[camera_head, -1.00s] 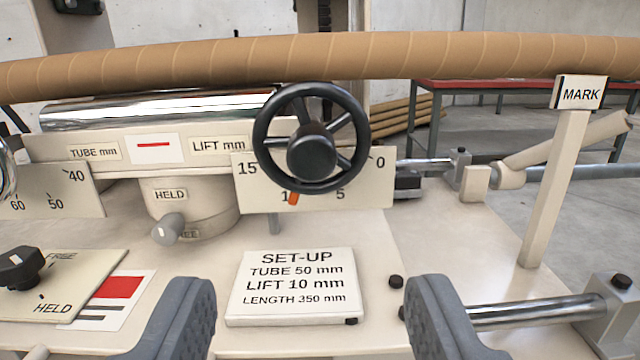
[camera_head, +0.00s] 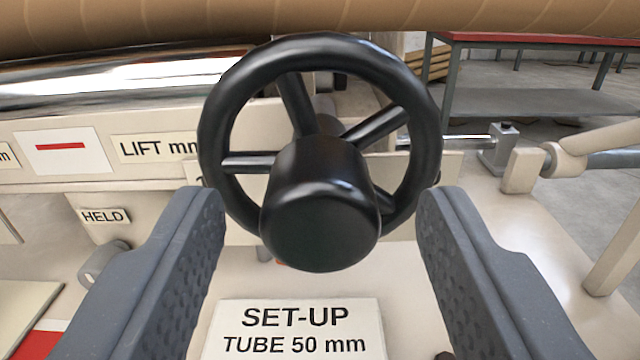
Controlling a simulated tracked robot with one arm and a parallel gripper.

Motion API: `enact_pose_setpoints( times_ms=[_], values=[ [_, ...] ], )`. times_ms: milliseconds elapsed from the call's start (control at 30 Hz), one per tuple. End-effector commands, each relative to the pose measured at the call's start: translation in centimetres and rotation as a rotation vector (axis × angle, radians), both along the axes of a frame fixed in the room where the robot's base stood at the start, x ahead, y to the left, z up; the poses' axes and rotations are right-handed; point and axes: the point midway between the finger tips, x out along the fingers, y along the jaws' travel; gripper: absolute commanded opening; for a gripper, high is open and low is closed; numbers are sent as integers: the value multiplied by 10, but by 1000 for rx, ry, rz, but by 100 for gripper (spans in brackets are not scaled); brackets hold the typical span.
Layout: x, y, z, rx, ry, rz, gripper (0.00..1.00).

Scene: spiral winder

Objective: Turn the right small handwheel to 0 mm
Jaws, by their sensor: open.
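The right small handwheel (camera_head: 318,205) is black, with several spokes and a thick hub facing me, in the middle of the view. Its scale plate (camera_head: 440,170) is mostly hidden behind the wheel, and its numbers cannot be read now. A sliver of the orange-red pointer shows just under the hub. A "LIFT mm" label (camera_head: 158,147) sits to the wheel's left. My gripper (camera_head: 328,215) is open, one finger on each side of the hub at the rim's lower left and lower right. Its fingers appear apart from the hub; contact with the rim cannot be told.
A brown tube (camera_head: 320,18) runs across the top, just above the wheel. A "SET-UP" card (camera_head: 295,330) stands below the hub. A HELD-marked part (camera_head: 103,216) is at the left. A metal rod with a clamp block (camera_head: 500,150) and a red-topped table (camera_head: 540,40) are at the right.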

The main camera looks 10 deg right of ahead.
Motion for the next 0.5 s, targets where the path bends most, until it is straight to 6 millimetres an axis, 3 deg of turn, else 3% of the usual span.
enact_pose_setpoints(
  times_ms=[367, 500],
  values=[
    [3, -1, 1, -1, -1, 0, 48],
    [3, -1, 1, -1, -1, 0, 10]
  ],
)
